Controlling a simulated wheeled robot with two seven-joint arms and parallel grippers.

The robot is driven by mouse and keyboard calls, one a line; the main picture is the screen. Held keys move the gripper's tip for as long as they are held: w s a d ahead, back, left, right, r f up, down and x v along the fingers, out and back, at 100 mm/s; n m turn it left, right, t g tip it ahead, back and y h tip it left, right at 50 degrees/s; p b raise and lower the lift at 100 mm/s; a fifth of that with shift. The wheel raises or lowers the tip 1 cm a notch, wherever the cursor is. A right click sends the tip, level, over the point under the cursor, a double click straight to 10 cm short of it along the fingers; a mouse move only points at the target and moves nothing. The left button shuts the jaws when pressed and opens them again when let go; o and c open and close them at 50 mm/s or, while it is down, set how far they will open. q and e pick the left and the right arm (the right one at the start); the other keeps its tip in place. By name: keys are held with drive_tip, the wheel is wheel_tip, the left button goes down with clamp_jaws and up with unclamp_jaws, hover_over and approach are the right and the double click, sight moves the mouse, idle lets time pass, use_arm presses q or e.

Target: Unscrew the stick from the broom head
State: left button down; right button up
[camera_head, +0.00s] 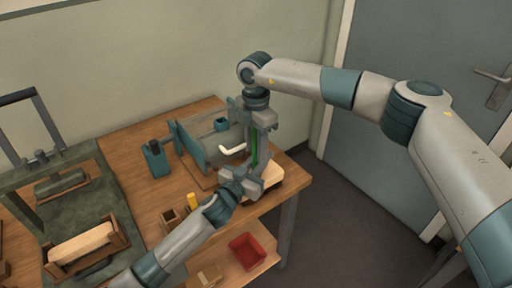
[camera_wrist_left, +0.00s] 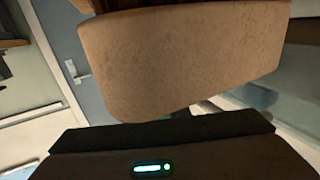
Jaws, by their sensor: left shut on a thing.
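The broom head is a light wooden block (camera_head: 271,178) beside my left gripper (camera_head: 248,184), near the table's right corner. My left gripper is shut on it. In the left wrist view the broom head (camera_wrist_left: 185,62) fills the upper middle, with dark bristles at its top edge. A narrow upright green strip, which looks like the stick (camera_head: 254,146), shows above the left gripper. My right gripper (camera_head: 261,140) points down right around this strip. Its fingers overlap the strip, so I cannot tell whether they are shut on it. The joint of stick and head is hidden.
A blue-grey machine with a white handle (camera_head: 233,149) stands close behind the grippers. A small teal block (camera_head: 155,160) and a yellow item (camera_head: 192,201) are on the table. A red bin (camera_head: 246,251) sits on the lower shelf. Bare tabletop (camera_head: 130,147) lies at left.

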sight(256, 135)
drive_tip(key=shift+r, duration=2.2)
use_arm(q)
drive_tip(key=c, duration=1.6)
unclamp_jaws()
